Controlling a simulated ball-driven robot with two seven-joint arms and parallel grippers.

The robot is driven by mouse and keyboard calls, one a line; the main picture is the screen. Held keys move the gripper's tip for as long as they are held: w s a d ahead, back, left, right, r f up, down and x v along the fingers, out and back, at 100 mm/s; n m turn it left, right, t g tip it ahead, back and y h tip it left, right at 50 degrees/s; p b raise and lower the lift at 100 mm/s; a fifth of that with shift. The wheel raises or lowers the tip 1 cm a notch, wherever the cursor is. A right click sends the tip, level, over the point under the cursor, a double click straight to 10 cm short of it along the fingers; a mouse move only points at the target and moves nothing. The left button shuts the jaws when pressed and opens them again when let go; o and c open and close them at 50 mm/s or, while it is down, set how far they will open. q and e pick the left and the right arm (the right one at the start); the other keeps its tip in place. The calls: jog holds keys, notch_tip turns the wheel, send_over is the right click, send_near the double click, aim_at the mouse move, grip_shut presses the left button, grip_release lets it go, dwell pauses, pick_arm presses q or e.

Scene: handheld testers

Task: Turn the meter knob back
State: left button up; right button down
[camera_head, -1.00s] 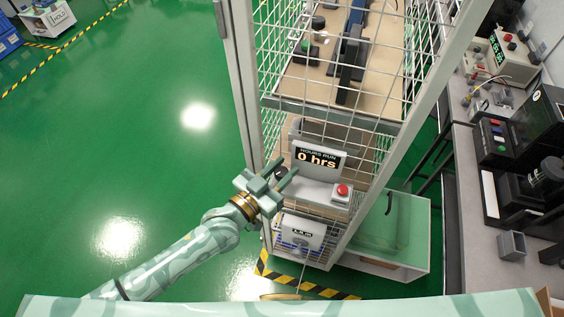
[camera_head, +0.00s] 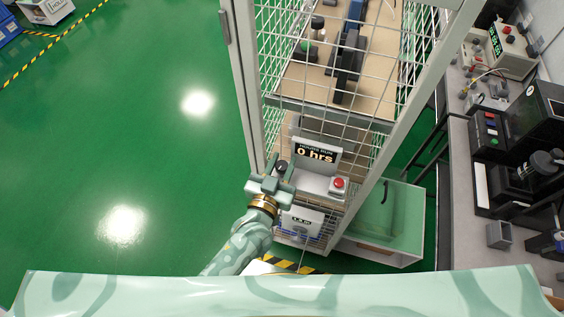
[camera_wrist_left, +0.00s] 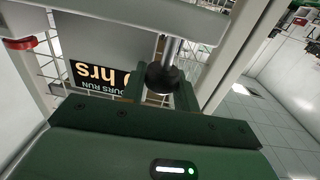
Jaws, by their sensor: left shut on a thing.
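The meter (camera_head: 318,155) is a pale unit with a display reading "HOURS RUN 0 hrs" and a red button (camera_head: 339,183) at its right. It stands on a low shelf in the wire cage. My left gripper (camera_head: 284,171) is at the meter's left side. In the left wrist view, a dark ball knob (camera_wrist_left: 163,78) on a metal rod sits between the gripper's fingers, which are shut on it. The display (camera_wrist_left: 103,78) shows upside down there. In the head view the gripper hides part of the knob. My right gripper is out of view.
The cage's post (camera_head: 243,75) rises just left of the gripper, and wire mesh surrounds the shelves. A smaller unit (camera_head: 302,222) sits below the meter.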

pick_arm(q)
jog(key=o, duration=1)
jog(key=shift+c, duration=0.2)
jog(key=v, duration=1.6)
jog(key=shift+s+b, duration=0.15)
jog(key=shift+b, duration=0.15)
